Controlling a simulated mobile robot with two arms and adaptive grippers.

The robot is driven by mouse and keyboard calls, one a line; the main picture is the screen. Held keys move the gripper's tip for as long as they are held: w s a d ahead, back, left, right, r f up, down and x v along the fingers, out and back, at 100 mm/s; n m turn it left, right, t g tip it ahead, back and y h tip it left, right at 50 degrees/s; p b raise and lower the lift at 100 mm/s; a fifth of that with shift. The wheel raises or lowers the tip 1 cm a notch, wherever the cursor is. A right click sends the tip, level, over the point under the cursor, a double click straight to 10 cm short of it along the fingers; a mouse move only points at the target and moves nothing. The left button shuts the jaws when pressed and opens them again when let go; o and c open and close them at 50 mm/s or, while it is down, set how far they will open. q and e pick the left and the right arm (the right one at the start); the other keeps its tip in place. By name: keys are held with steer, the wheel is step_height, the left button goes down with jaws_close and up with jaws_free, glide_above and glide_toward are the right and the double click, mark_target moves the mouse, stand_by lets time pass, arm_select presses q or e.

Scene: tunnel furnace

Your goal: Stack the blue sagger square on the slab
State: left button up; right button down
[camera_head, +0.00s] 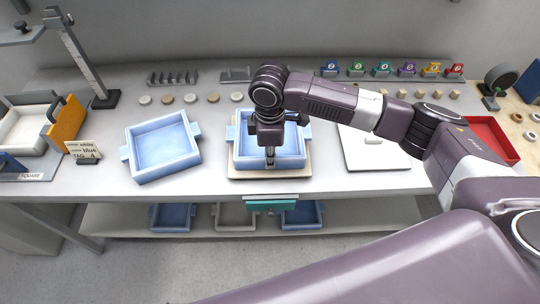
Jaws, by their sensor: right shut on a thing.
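A blue sagger (240,158), a square open tray with side lugs, is over the pale beige slab (235,174) at the middle of the table. It looks roughly square to the slab; I cannot tell whether it rests on it or hangs just above. My right gripper (270,163) points down at the sagger's near wall and is shut on it. The wrist and arm hide part of the sagger's inside and far wall. A second blue sagger (163,148) lies empty on the table to the left, turned at an angle. My left gripper is not in view.
A white plate (378,155) lies right of the slab, partly under my arm. A red tray (491,138) is at the far right. A tag card (83,150) and an orange-sided holder (66,124) stand left. Small discs and numbered stands line the back.

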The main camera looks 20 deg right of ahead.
steer(key=c, duration=1.9)
jaws_free()
steer(key=shift+r, duration=0.1)
steer(key=shift+s, duration=0.1)
step_height(320, 180, up, 12)
steer(key=shift+s+a, duration=0.1)
